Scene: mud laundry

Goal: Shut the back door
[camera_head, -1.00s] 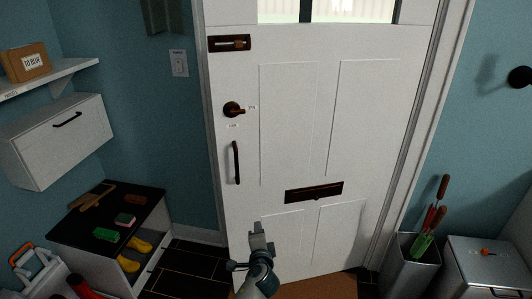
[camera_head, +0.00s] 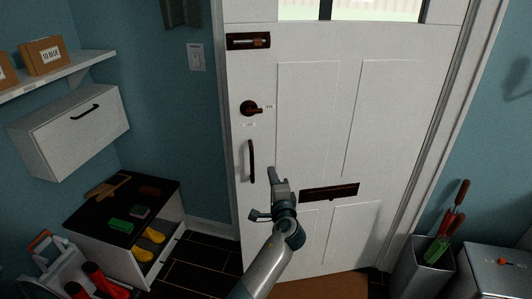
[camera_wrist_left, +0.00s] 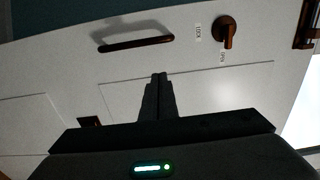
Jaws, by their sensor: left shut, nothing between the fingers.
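The white back door (camera_head: 308,130) fills the middle of the head view and sits in or close to its frame; I cannot tell whether it is latched. It has a dark bolt (camera_head: 248,41), a round dark lock knob (camera_head: 250,108), a vertical pull handle (camera_head: 251,161) and a letter slot (camera_head: 329,192). My left gripper (camera_head: 273,175) is shut and empty, in front of the door, right of and slightly below the pull handle. In the left wrist view the shut fingers (camera_wrist_left: 158,78) point at the door panel, with the pull handle (camera_wrist_left: 137,43) and lock knob (camera_wrist_left: 227,33) beyond. My right gripper is not visible.
A low bench (camera_head: 94,214) with a black top and yellow boots stands at the left, under a wall cabinet (camera_head: 70,133) and a shelf (camera_head: 60,75). A brown mat (camera_head: 325,287) lies before the door.

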